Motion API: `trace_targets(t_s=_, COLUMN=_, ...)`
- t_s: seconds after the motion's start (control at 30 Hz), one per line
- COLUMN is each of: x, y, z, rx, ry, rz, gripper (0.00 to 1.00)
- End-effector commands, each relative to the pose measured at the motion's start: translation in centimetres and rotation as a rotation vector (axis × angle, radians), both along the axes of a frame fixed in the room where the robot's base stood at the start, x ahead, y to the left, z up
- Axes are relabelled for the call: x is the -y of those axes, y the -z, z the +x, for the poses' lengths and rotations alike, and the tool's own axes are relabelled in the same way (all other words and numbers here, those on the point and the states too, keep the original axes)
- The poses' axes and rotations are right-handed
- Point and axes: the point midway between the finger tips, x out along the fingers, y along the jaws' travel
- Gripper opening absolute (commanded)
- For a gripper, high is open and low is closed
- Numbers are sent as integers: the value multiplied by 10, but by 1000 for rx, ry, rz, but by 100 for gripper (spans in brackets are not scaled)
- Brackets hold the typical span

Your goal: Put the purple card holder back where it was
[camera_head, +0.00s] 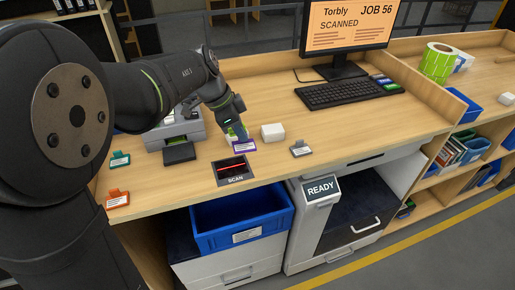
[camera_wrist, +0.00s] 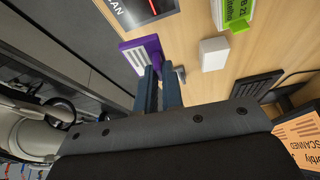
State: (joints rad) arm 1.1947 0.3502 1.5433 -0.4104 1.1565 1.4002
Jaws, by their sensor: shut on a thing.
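The purple card holder (camera_head: 244,147), with a white printed card, is at the bench's middle, just behind and right of the scan window (camera_head: 234,172). My gripper (camera_head: 240,135) reaches down to it from behind. In the wrist view, the blue-grey fingers of my gripper (camera_wrist: 158,75) are shut on the near end of the purple card holder (camera_wrist: 134,56), whose card face shows. The fingers hide the gripped part. I cannot tell whether the holder touches the bench or is slightly above it.
A white box (camera_head: 272,132) stands close right of the gripper, with a grey card holder (camera_head: 301,149) beyond. Teal (camera_head: 120,160) and orange (camera_head: 118,200) holders are at left. The monitor (camera_head: 345,25) reads "SCANNED". The bench between scan window and grey holder is clear.

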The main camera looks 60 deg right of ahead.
Motion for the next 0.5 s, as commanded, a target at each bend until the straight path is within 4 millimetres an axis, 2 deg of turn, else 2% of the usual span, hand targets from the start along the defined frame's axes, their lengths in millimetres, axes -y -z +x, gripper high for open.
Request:
trace_targets(t_s=0.03, x=7, y=-3, z=-19, rx=0, ry=39, rz=-1, gripper=0)
trace_targets(t_s=0.1, x=15, y=-8, z=-45, rx=0, ry=90, rz=-1, gripper=0)
trace_targets(t_s=0.3, x=28, y=-21, z=-113, rx=0, ry=214, rz=0, gripper=0)
trace_targets(t_s=0.4, x=31, y=-25, z=-137, rx=1, ry=260, rz=0, gripper=0)
trace_targets(t_s=0.5, x=32, y=-28, z=-153, rx=0, ry=287, rz=0, gripper=0)
